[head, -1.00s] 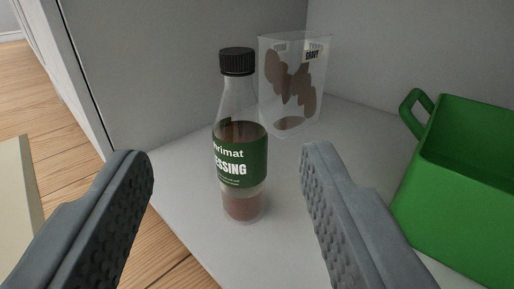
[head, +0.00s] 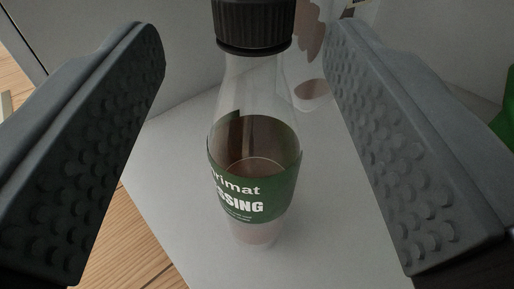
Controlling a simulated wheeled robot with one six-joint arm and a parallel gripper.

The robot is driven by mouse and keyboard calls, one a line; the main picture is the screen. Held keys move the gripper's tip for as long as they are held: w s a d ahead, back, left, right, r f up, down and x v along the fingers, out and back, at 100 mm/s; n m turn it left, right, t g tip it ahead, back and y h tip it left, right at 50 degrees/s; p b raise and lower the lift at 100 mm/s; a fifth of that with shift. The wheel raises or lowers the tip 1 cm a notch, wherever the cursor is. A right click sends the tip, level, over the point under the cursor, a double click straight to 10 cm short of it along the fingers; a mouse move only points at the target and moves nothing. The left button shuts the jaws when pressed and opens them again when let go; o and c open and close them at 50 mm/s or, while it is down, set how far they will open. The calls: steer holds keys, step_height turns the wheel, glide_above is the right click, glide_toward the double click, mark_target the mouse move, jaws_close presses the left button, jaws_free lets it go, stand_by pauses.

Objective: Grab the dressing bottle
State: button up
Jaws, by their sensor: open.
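The dressing bottle (head: 254,185) stands upright on a pale shelf floor. It is clear, with a black cap, a green label reading "SSING" and brown liquid inside. My gripper (head: 245,40) is open, with one finger on each side of the bottle's upper part. Visible gaps separate both fingers from the bottle. The cap's top is cut off by the upper picture edge.
A clear bag or container (head: 313,85) with brown contents stands behind the bottle to the right. Part of a green bin (head: 507,125) shows at the right edge. A wooden floor (head: 140,240) lies beyond the shelf's edge at lower left.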

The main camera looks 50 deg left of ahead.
mark_target(256, 40)
steer(key=x, duration=0.4)
steer(key=shift+w, duration=0.3)
steer(key=shift+c, duration=0.2)
jaws_close()
